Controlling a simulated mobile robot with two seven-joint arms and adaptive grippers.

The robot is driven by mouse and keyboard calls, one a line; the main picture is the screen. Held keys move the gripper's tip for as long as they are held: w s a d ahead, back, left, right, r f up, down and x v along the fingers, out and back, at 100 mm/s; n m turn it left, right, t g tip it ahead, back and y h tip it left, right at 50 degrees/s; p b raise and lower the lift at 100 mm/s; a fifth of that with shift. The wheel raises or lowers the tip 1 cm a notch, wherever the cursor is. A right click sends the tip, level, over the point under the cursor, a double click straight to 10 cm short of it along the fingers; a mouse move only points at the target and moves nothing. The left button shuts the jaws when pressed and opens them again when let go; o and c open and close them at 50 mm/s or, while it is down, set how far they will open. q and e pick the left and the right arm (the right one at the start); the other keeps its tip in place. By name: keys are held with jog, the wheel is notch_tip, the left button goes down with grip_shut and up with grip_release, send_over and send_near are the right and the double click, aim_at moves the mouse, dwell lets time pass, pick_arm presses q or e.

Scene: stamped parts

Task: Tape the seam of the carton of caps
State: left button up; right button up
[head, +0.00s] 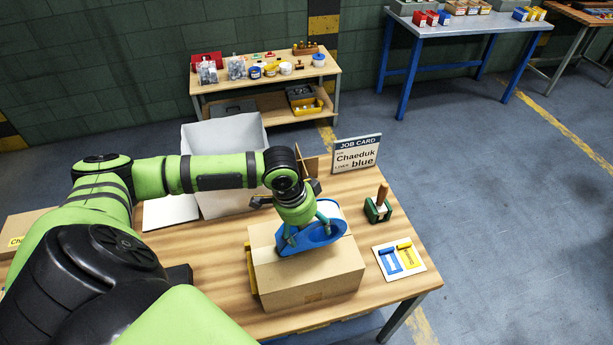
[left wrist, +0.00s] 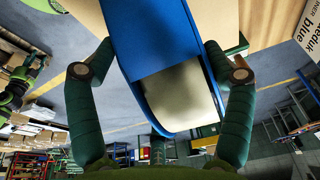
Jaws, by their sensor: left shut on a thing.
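A closed brown carton (head: 318,284) sits on the wooden worktable (head: 215,262). My left gripper (head: 306,230) is over the carton's top, its fingers shut on a blue tape dispenser (head: 318,239). The dispenser is at or just above the top flaps; I cannot tell whether it touches them, and it hides much of the seam. In the left wrist view the dispenser (left wrist: 160,33) lies between both fingers, with a pale part in its frame. The caps are not visible. My right gripper is not in view.
A job card (head: 356,154) reading "Chaeduk, liner blue", a wooden-handled tool in a green holder (head: 378,210) and a white card (head: 411,267) with blue and yellow pieces stand right of the carton. A large white bin (head: 224,135) is behind. A yellow piece (head: 251,270) is at the carton's left.

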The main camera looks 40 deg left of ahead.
aim_at(339, 217)
pick_arm(q)
jog(key=shift+f, duration=0.6)
jog(key=shift+w+d, duration=0.1)
dwell(0.4)
jog(key=shift+w+d, duration=0.45)
jog(key=shift+d, duration=0.05)
jog(key=shift+w+d, duration=0.75)
jog(key=shift+w, duration=0.3)
jog(key=shift+w+d, duration=0.7)
jog(key=shift+w, duration=0.35)
jog(key=shift+w+d+f, duration=0.1)
jog(key=shift+w+d, duration=0.35)
jog(key=shift+w, duration=0.05)
jog(key=shift+d, duration=0.1)
jog(key=shift+w+d, duration=0.75)
jog(key=shift+w, duration=0.25)
jog(key=shift+w+d, duration=0.7)
jog(key=shift+w, duration=0.25)
jog(key=w+d, duration=0.3)
jog(key=w, duration=0.2)
jog(key=shift+d+b, duration=0.3)
jog(key=shift+b, duration=0.05)
